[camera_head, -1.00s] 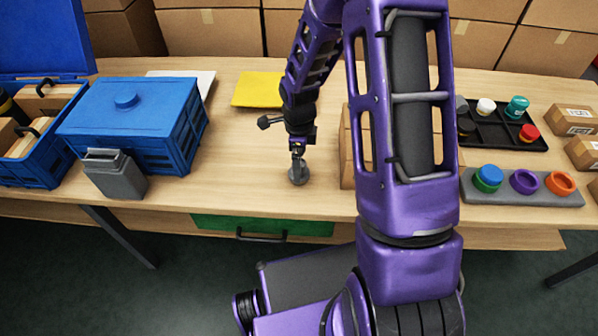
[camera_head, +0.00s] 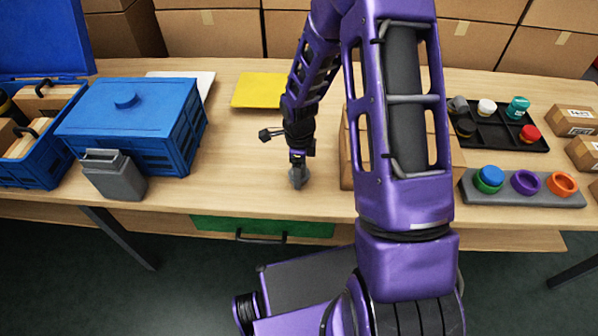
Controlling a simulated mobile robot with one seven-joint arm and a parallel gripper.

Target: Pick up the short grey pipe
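The short grey pipe (camera_head: 299,181) stands on the wooden table near its front edge, left of the cardboard boxes. My gripper (camera_head: 298,168) points down right at the pipe, with its fingertips over or around the upper part. The fingers are small and partly merge with the grey of the pipe, so I cannot tell whether they are open or touching it.
Cardboard boxes (camera_head: 347,150) stand close right of my gripper, partly behind my arm. A blue lidded box (camera_head: 130,115) and grey container (camera_head: 113,175) stand left. A black tray (camera_head: 505,130) and grey holder with coloured rings (camera_head: 523,199) lie right. A yellow sheet (camera_head: 258,90) lies behind.

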